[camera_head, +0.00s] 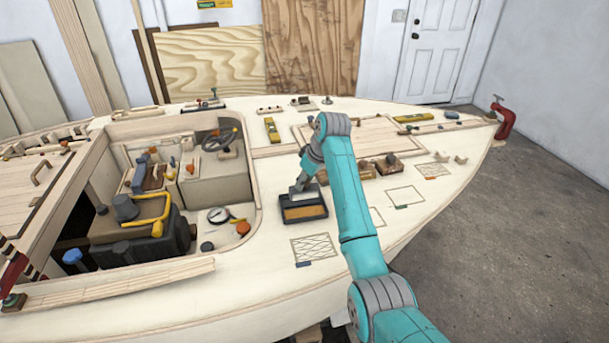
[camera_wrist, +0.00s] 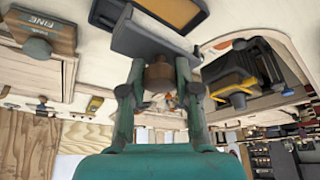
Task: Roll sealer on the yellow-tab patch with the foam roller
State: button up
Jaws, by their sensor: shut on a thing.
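My gripper (camera_wrist: 158,88) is shut on the brown handle of a tool with a wide grey head, which I take to be the foam roller (camera_wrist: 150,42). In the head view the roller (camera_head: 304,189) is at the back edge of a dark tray (camera_head: 291,217) with amber sealer in it. I cannot tell whether the head touches the sealer. Outlined patches lie on the deck: a hatched one (camera_head: 314,246) with a blue tab, one with a green tab (camera_head: 405,194), one with an orange tab (camera_head: 433,170). Another patch (camera_head: 376,216) is partly behind my arm. I see no yellow tab clearly.
The open cockpit (camera_head: 252,180) with a wheel and seat is left of the tray. Brown blocks (camera_head: 388,164) stand right of my arm; one block (camera_wrist: 40,30) reads FINE in the wrist view. A red clamp (camera_head: 505,120) is at the hull's tip. Deck near the patches is mostly clear.

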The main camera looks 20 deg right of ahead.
aim_at(307, 192)
jog(key=shift+f, duration=2.95)
jog(key=shift+f, duration=0.45)
jog(key=shift+r, duration=0.1)
jog(key=shift+r, duration=3.95)
